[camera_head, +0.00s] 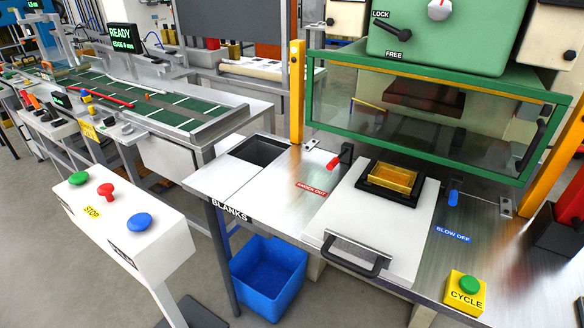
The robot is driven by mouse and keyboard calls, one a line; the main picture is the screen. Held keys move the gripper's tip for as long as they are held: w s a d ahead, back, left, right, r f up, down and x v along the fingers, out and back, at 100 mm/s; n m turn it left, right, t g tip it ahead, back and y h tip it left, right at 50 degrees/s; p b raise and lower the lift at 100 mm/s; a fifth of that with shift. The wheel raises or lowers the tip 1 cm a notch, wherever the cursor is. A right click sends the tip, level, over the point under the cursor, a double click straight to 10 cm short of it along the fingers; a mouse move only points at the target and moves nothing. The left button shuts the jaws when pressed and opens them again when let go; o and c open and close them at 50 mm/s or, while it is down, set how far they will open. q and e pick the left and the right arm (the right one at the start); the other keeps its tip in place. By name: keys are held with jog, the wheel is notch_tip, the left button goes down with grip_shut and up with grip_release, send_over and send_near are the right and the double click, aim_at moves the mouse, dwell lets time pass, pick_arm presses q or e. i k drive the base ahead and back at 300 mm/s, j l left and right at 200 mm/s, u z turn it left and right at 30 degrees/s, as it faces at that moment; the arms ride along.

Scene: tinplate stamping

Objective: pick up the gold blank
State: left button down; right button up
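A gold rectangular piece (393,179) sits in a black frame (363,185) on the white sliding plate in front of the press. I cannot tell whether it is a loose blank or part of the die. The dark recessed bin (258,151) by the BLANKS label is at the left of the metal bench, and I see no gold piece in its visible part. Neither of my grippers is in view.
The white plate (345,215) has a black handle (350,258) at its front. A green-framed guard (425,68) stands behind it. Red (334,163) and blue (453,195) levers flank the plate. A yellow CYCLE box (464,293) is at front right; a blue crate (268,276) is below.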

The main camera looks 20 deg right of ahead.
aim_at(400, 181)
jog(key=z, duration=1.05)
jog(key=l+u, duration=0.1)
